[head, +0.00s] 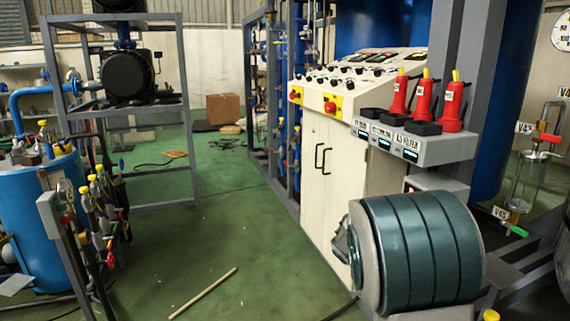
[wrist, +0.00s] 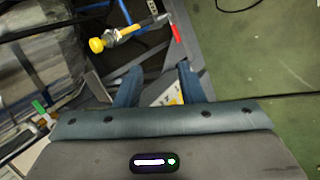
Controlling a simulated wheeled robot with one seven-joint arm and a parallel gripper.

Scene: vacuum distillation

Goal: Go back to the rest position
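My gripper (wrist: 160,76) shows in the wrist view, with its two blue-grey fingers apart and nothing held between them. Past the fingers is a valve with a yellow knob (wrist: 97,45), and a red handle (wrist: 175,34) shows right of it. I cannot tell the distance from the fingertips to these parts. In the head view I cannot make out my gripper.
A white control cabinet (head: 318,175) with a sloped panel stands right of centre, and red-topped units (head: 452,108) sit on a shelf beside it. A blue tank (head: 45,215) and valves stand left. A stick (head: 203,293) lies on the open green floor.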

